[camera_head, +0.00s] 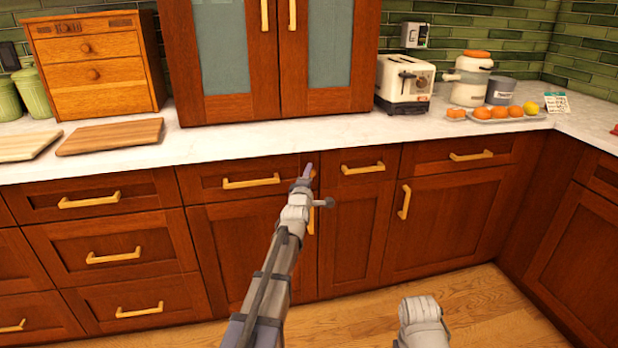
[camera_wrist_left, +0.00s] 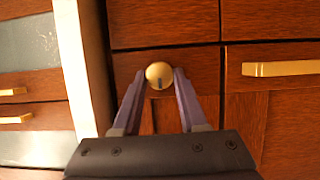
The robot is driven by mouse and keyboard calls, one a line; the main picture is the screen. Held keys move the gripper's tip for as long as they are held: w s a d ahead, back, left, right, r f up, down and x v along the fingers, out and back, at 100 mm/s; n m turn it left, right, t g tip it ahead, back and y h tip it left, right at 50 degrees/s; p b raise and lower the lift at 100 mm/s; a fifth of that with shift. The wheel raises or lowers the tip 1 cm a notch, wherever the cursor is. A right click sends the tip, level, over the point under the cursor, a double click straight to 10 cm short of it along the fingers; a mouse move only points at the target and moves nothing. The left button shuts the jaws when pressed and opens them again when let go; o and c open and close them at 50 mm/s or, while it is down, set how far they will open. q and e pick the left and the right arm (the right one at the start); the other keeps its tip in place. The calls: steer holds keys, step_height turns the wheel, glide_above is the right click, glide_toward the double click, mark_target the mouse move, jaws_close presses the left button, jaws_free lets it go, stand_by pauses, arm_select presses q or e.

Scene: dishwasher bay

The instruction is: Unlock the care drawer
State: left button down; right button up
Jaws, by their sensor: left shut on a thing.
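My left gripper (camera_head: 308,170) reaches up to the row of drawers under the counter. In the left wrist view its two purple fingers (camera_wrist_left: 159,77) are shut on a round brass lock knob (camera_wrist_left: 159,70), one on each side. The knob has a small dark slot in its face. It sits near the right end of a closed wooden drawer (camera_head: 207,190) with a brass bar handle (camera_head: 251,181). In the head view the knob is mostly hidden by the fingers. A grey part of my right arm shows at the bottom; its gripper is out of view.
A narrow drawer (camera_head: 370,160) lies just right, and a door handle (camera_head: 310,220) is below. More closed drawers and doors stand on both sides. The counter (camera_head: 230,146) above carries cutting boards (camera_head: 110,136), a toaster (camera_head: 404,84) and several fruits. The wooden floor (camera_head: 360,320) in front looks clear.

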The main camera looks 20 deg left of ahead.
stand_by(0.3)
arm_select(q)
steer(key=shift+c, duration=2.4)
jaws_free()
steer(key=v, duration=0.7)
steer(key=shift+s, duration=0.4)
steer(key=shift+d, duration=0.1)
